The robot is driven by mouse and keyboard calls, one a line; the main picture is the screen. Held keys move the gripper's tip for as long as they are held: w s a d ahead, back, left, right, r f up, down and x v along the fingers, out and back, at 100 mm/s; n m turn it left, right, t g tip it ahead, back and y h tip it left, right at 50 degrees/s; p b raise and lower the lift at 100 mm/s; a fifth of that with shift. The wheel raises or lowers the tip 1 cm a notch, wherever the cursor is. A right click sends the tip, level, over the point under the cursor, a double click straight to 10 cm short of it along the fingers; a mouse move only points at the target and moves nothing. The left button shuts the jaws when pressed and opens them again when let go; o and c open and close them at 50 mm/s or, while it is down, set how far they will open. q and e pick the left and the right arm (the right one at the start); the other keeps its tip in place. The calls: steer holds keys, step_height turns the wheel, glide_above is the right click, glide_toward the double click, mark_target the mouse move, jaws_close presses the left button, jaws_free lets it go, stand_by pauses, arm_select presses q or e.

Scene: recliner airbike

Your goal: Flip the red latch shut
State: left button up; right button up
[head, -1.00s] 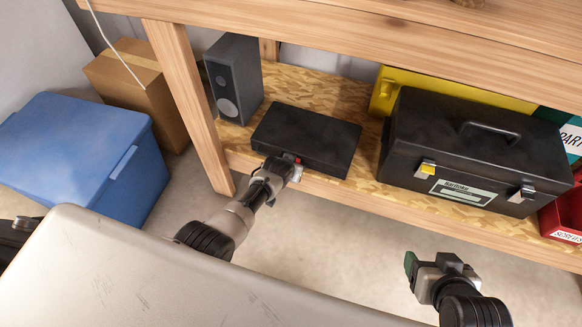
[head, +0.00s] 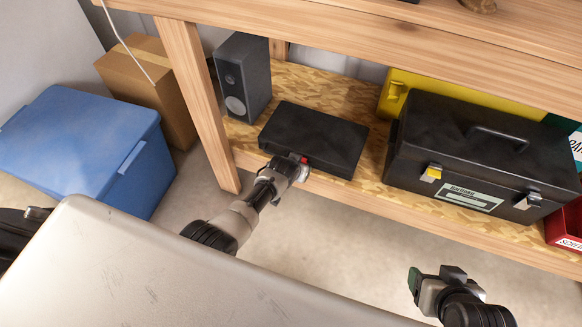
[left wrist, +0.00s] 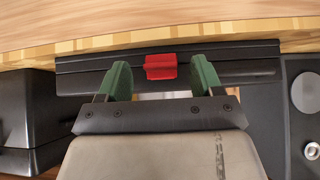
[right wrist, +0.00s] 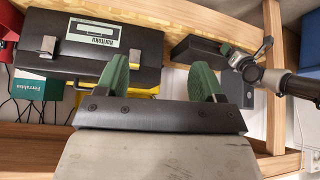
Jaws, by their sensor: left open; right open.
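The red latch (left wrist: 160,66) sits on the front of the flat black case (head: 312,135), which lies closed on the lower shelf. In the head view the latch (head: 303,158) is a small red spot, partly hidden by my left gripper (head: 297,170). In the left wrist view my left gripper (left wrist: 161,76) is open, its green fingers on either side of the latch with gaps between. Whether the fingers touch the case is unclear. My right gripper (head: 432,279) is open and empty in front of the shelf; its green fingers show in the right wrist view (right wrist: 165,76).
A black toolbox (head: 480,155) stands right of the case, a grey speaker (head: 243,78) to its left. A wooden post (head: 198,105) and a blue bin (head: 85,145) are further left. The shelf's wooden front edge (head: 375,207) runs below; the floor in front is clear.

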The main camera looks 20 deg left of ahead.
steer(key=s+d+r+g+p, duration=0.2)
steer(key=s+g+p, duration=0.1)
steer(key=s+p, duration=0.15)
arm_select(q)
steer(key=p+v, duration=0.1)
steer(key=v, duration=0.9)
arm_select(e)
step_height(320, 180, down, 11)
steer(key=w+g, duration=0.1)
steer(key=shift+w+a+r+h, duration=0.15)
steer(key=shift+w+a+h, duration=0.1)
steer(key=shift+a+h, duration=0.2)
